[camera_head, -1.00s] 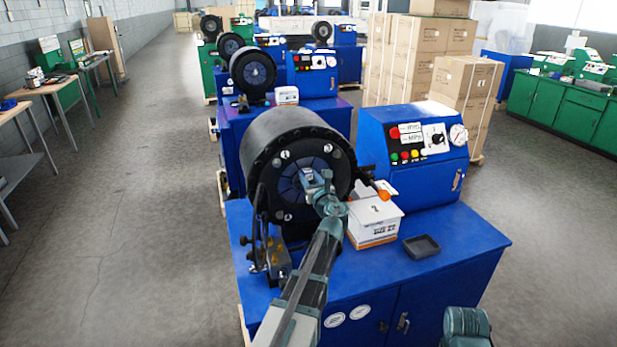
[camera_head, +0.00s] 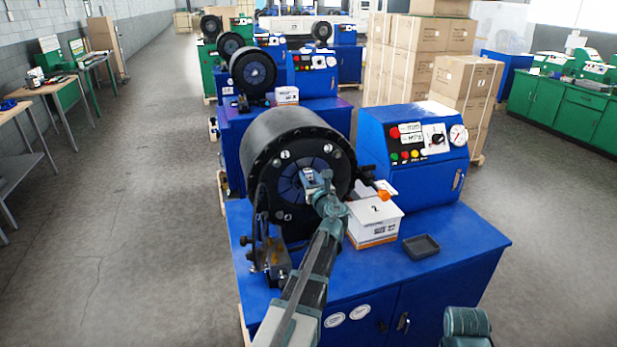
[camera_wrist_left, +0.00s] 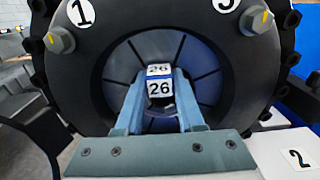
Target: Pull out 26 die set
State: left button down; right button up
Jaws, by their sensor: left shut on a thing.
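The crimper's round black head (camera_head: 298,160) stands on the near blue bench, with blue die segments (camera_head: 288,187) ringed in its middle. The 26 die set shows in the left wrist view as a white label (camera_wrist_left: 159,88) reading 26 at the centre of the ring. My left gripper (camera_head: 318,180) reaches in front of the head. In the left wrist view its two fingers (camera_wrist_left: 160,98) lie on either side of the labelled piece and are shut on it. How deep the die set sits is hidden. My right gripper is not clearly seen.
Stacked cartons (camera_head: 430,60) are farther back. The floor at left is free.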

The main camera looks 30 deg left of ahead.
pick_arm(q)
jog(key=v, duration=0.9)
dwell(1.7)
jog(key=shift+s+d, duration=0.1)
jog(key=shift+d, duration=0.05)
dwell(0.3)
